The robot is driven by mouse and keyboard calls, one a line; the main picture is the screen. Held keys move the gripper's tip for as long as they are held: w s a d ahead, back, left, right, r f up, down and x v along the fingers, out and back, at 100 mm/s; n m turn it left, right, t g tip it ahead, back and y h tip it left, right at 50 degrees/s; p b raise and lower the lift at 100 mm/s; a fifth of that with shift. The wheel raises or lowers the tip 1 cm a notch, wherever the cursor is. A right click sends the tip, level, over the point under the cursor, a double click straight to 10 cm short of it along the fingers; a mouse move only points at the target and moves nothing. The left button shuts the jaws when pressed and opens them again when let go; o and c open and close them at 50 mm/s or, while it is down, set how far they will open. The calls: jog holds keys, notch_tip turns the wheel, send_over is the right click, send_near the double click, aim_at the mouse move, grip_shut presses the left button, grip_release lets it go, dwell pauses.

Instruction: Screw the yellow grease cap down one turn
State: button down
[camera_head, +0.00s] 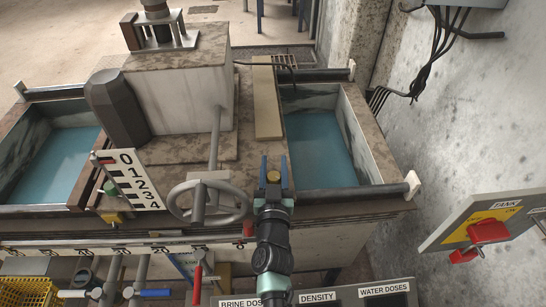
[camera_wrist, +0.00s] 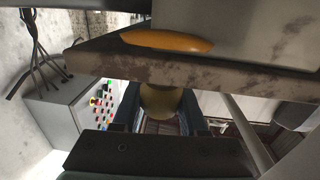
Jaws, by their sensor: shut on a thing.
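The yellow grease cap (camera_head: 273,177) sits between the two blue fingers of my gripper (camera_head: 274,168) in the head view, at the front edge of the tank deck, right of the grey handwheel. In the wrist view, my gripper (camera_wrist: 160,122) is shut on the cap (camera_wrist: 160,100), which shows as a dull yellow round body between the fingers. A brown, worn edge crosses just above it and hides part of it. The cap's thread and seat are hidden, so I cannot tell how far down it sits.
The grey handwheel (camera_head: 208,201) stands close left of my gripper. Blue-water tanks (camera_head: 320,140) lie behind it and at far left. A level scale (camera_head: 129,181) and levers (camera_head: 198,275) are at left. A red TANK switch (camera_head: 488,231) is at right. A button box (camera_wrist: 85,105) shows in the wrist view.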

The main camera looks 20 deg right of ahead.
jog(key=shift+r+h+p, duration=0.25)
jog(key=shift+h+p, duration=0.05)
jog(key=shift+p, duration=0.7)
jog(key=shift+m+h+p, duration=0.3)
jog(key=shift+m+p, duration=0.1)
jog(key=shift+p, duration=0.15)
jog(key=shift+d+f+g+h+p, duration=0.1)
jog(key=shift+d+g+h+p, duration=0.05)
jog(key=shift+g+h+p, duration=0.4)
jog(key=shift+s+d+f+m+h+p, duration=0.1)
jog(key=shift+d+f+m+h+p, duration=0.2)
jog(key=shift+m+p, duration=0.4)
jog(key=shift+c, duration=2.2)
grip_release()
jog(key=shift+a+r, duration=0.1)
jog(key=shift+a, duration=0.05)
jog(key=shift+f+n+b, duration=0.25)
jog(key=shift+n+b, duration=0.15)
jog(key=shift+b, duration=0.75)
jog(key=shift+a+f+t+y+b, duration=0.1)
jog(key=shift+t+y+b, duration=0.15)
jog(key=shift+y+b, duration=0.4)
jog(key=n+y+b, duration=0.1)
jog(key=y+b, duration=0.1)
jog(key=b, duration=0.2)
jog(key=shift+a+n+t, duration=0.1)
jog(key=shift+n+t, duration=0.3)
